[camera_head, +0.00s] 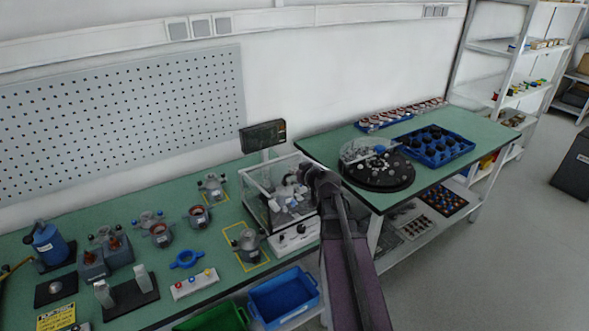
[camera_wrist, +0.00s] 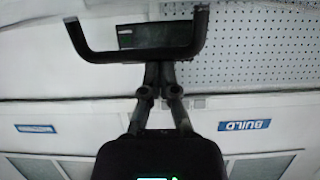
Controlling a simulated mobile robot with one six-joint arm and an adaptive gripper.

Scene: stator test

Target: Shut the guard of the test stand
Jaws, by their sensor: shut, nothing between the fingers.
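The test stand (camera_head: 292,240) is a white-fronted unit on the green bench. Its clear guard (camera_head: 262,189) has pale edges and stands around the stator fixture; I cannot tell how far it is open. A black U-shaped handle (camera_wrist: 192,45) spans the upper part of the wrist view. My gripper (camera_wrist: 159,70) is shut and empty, with its fingertips at the middle of the handle's bar. I cannot tell whether they touch it. In the head view my gripper (camera_head: 309,172) is at the guard's upper right side, and my arm hides part of that side.
A dark display (camera_head: 262,136) stands behind the test stand. A round dark turntable (camera_head: 378,176) and a blue tray (camera_head: 434,145) are on the right bench. Blue and green bins sit below the bench's front.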

